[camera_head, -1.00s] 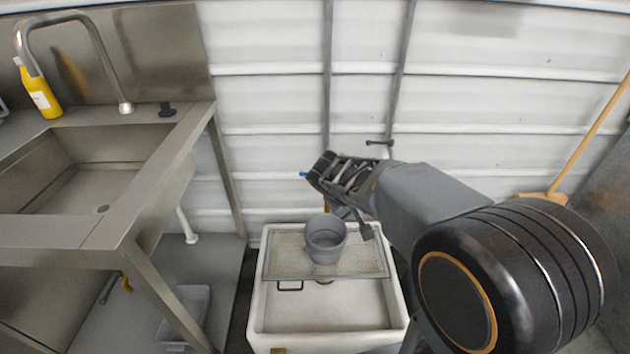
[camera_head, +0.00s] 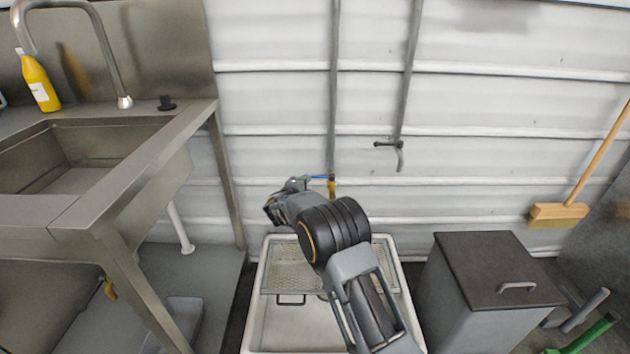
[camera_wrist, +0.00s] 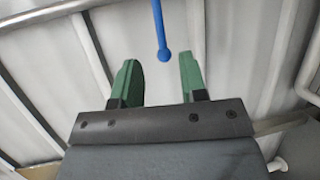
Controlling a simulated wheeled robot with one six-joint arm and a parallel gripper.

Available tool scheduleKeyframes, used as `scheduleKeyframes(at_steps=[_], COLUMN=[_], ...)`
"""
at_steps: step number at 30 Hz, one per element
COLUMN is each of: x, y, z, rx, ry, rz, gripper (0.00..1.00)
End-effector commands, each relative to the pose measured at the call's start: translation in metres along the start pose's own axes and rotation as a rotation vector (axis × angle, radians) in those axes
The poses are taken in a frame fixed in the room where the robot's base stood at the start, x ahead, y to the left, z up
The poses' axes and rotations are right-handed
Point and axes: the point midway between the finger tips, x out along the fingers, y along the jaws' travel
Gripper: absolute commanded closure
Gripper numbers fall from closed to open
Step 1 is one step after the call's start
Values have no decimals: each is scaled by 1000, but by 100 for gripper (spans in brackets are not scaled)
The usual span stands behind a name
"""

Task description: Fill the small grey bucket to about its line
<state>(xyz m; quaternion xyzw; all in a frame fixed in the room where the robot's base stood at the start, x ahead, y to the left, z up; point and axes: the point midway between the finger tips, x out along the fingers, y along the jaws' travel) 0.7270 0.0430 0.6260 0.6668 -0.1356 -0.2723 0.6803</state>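The small grey bucket is not visible now; my arm covers the part of the mesh grate (camera_head: 279,279) where it stood earlier. A blue lever (camera_head: 320,177) sticks out by a yellow fitting (camera_head: 332,188) at the foot of a vertical pipe (camera_head: 334,100). In the wrist view a blue rod with a rounded end (camera_wrist: 164,54) reaches down between the two green fingertips. My gripper (camera_wrist: 158,62) is open, its fingers apart on either side of the rod end; I cannot tell whether either touches it. The bucket's line and any fill are not visible.
The grate lies across a white tub (camera_head: 256,310) below my arm. A steel sink bench (camera_head: 120,205) stands at left, with a yellow bottle (camera_head: 40,82). A dark-lidded grey bin (camera_head: 480,285) stands at right. A broom (camera_head: 560,212) leans by the wall.

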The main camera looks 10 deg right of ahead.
Motion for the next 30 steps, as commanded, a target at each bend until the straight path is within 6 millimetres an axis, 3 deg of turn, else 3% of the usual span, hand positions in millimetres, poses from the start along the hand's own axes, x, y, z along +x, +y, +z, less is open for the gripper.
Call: scheduleKeyframes(at_steps=[6,12,20,30], x=[44,71,87,89], y=[-2,-2,0,0], z=[1,0,1,1], rx=[1,0,0,-1], ry=[-2,-1,-1,0], rz=[0,0,-1,-1], gripper=[61,61,61,61])
